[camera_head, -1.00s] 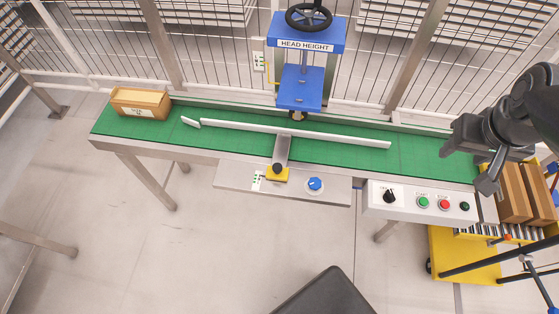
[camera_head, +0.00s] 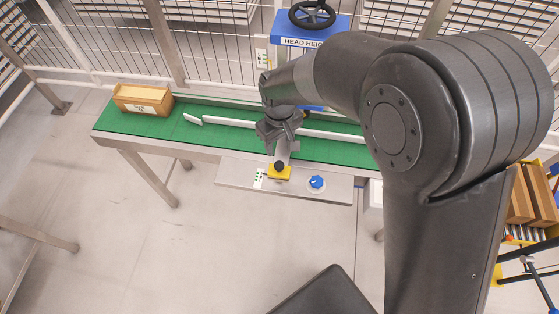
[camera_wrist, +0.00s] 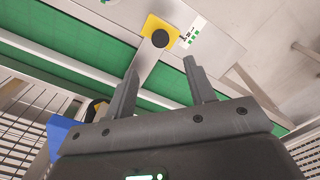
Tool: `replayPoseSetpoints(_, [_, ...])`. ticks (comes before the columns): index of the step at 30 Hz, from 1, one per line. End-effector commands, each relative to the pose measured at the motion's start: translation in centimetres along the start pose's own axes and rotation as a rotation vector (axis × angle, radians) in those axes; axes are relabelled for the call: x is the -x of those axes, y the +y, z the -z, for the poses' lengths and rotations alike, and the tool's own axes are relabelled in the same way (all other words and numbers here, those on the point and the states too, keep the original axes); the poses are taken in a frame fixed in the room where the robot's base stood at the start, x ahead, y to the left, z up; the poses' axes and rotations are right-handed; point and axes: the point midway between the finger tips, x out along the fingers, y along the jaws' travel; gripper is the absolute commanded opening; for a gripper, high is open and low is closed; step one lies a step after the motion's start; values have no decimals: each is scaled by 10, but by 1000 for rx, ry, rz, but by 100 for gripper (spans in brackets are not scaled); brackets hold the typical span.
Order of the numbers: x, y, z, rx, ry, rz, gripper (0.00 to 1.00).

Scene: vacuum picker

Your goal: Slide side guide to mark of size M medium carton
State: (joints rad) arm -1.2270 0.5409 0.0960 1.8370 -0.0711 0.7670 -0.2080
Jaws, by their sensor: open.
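The side guide is a long white rail (camera_head: 232,122) lying along the green belt; my gripper and arm hide part of it. Its grey slide bar ends in a yellow block with a black knob (camera_head: 279,167) on the near plate. The knob also shows at the top of the wrist view (camera_wrist: 160,39). A small white scale with green marks (camera_head: 259,178) sits left of the yellow block; its lettering is too small to read. My gripper (camera_head: 278,150) is above the slide bar, just behind the knob. Its fingers (camera_wrist: 159,88) are apart with nothing between them.
A brown carton (camera_head: 143,100) stands at the belt's left end. A blue dial (camera_head: 316,182) is right of the yellow block. The blue head-height press (camera_head: 345,24) stands behind the belt, partly hidden by my arm. Brown cartons (camera_head: 537,195) are at the right.

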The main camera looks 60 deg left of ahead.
Motion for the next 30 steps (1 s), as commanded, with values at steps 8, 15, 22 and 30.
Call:
replayPoseSetpoints(8, [-38, -1, 0, 4, -5, 1, 50])
replayPoseSetpoints(15, [-82, -1, 0, 4, -2, 1, 50])
replayPoseSetpoints(22, [-104, -1, 0, 3, 0, 1, 50])
replayPoseSetpoints(30, [-107, -1, 1, 3, 2, 0, 50])
